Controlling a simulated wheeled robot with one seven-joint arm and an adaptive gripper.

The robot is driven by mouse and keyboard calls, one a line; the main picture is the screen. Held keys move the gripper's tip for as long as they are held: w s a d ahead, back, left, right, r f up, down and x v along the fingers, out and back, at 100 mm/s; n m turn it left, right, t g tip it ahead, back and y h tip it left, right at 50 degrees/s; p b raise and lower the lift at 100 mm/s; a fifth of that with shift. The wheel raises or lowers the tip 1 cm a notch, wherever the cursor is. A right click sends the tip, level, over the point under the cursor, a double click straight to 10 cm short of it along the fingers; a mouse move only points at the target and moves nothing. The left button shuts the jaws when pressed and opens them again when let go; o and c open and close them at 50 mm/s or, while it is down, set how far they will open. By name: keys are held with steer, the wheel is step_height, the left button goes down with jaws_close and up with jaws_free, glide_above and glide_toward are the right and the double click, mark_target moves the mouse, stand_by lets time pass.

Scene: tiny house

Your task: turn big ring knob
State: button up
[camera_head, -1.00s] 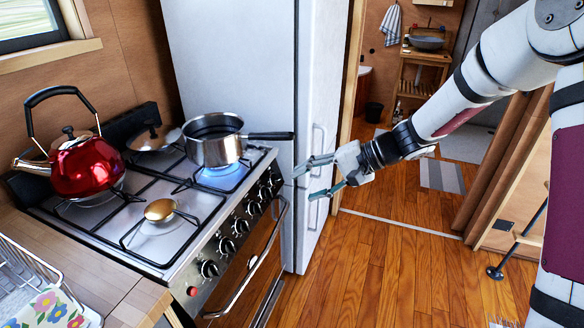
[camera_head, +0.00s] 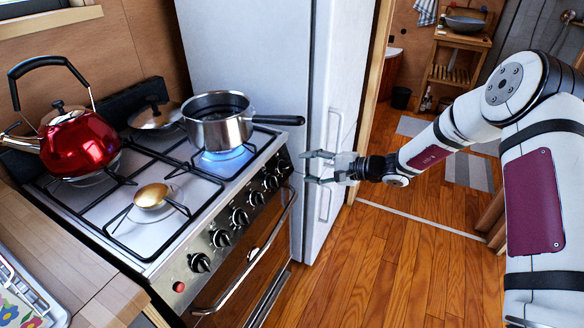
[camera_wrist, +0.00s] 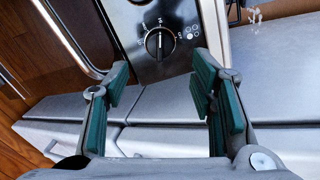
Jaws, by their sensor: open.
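The stove's black knobs stand in a row along its front panel. The knob nearest the fridge (camera_head: 284,167) is closest to my gripper (camera_head: 306,168). My gripper is open and empty, held in front of the panel with a gap between its fingertips and the knob. In the wrist view, one black knob (camera_wrist: 160,43) with white markings around it lies beyond and between the two green-padded fingers (camera_wrist: 160,85). I cannot tell from the markings which burner it serves.
A red kettle (camera_head: 80,146) stands on the left burner. The saucepan's black handle (camera_head: 278,120) sticks out over the front edge, above my gripper. The oven handle (camera_head: 245,265) runs below the knobs. The white fridge (camera_head: 265,60) is close behind my gripper.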

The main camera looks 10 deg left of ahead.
mark_target(290, 167)
steer(key=x, duration=0.7)
steer(key=shift+b, duration=0.3)
steer(key=shift+s, duration=0.1)
steer(key=c, duration=1.1)
